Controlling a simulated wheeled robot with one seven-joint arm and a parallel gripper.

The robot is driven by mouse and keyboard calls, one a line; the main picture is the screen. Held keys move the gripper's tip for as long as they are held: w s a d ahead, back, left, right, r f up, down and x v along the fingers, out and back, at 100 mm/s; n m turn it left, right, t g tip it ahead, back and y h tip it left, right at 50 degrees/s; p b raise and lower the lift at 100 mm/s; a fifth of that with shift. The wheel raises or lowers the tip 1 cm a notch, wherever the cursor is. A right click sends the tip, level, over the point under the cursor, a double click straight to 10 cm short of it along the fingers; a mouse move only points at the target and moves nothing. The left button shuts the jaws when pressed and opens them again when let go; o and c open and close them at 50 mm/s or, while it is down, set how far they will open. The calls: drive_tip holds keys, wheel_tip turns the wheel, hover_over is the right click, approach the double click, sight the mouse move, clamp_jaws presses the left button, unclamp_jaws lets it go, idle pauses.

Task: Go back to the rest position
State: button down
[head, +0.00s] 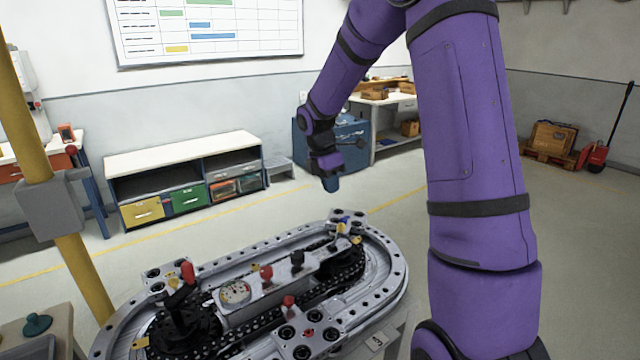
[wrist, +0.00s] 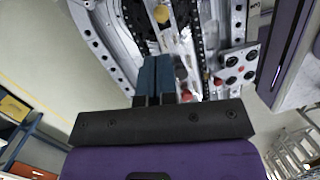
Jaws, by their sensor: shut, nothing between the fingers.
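My gripper (head: 330,184) is at the end of my purple arm, raised above the far right end of the ring track (head: 398,268) in the head view. Its blue fingers (wrist: 154,80) are together in the wrist view, with nothing between them. The track is a grey metal oval with a dark chain, a round gauge (head: 235,292), a lever with a red knob (head: 187,272) and several small knobs in the middle. The fingers appear apart from the track. The fingers hide part of the track in the wrist view.
A yellow post (head: 75,250) stands left of the track. A low shelf with coloured bins (head: 185,165) is along the back wall. A blue cabinet (head: 345,140) and a workbench (head: 390,100) stand behind the gripper. The floor at right is open up to a pallet with boxes (head: 553,140).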

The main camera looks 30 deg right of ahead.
drive_tip(key=s+a+r+m+t, duration=0.3)
drive_tip(key=s+a+r+m, duration=0.55)
drive_tip(key=s+r, duration=0.5)
drive_tip(key=s+a+r+m+t+y, duration=0.1)
drive_tip(key=s+a+r+m, duration=0.1)
drive_tip(key=s, duration=0.6)
drive_tip(key=s+a+r+m+t+y, duration=0.1)
drive_tip(key=s+a+r+m+t, duration=0.1)
drive_tip(key=s+a+m, duration=0.2)
drive_tip(key=s+m, duration=0.2)
drive_tip(key=s, duration=0.1)
drive_tip(key=shift+s+a+t, duration=0.3)
drive_tip(key=shift+s, duration=0.05)
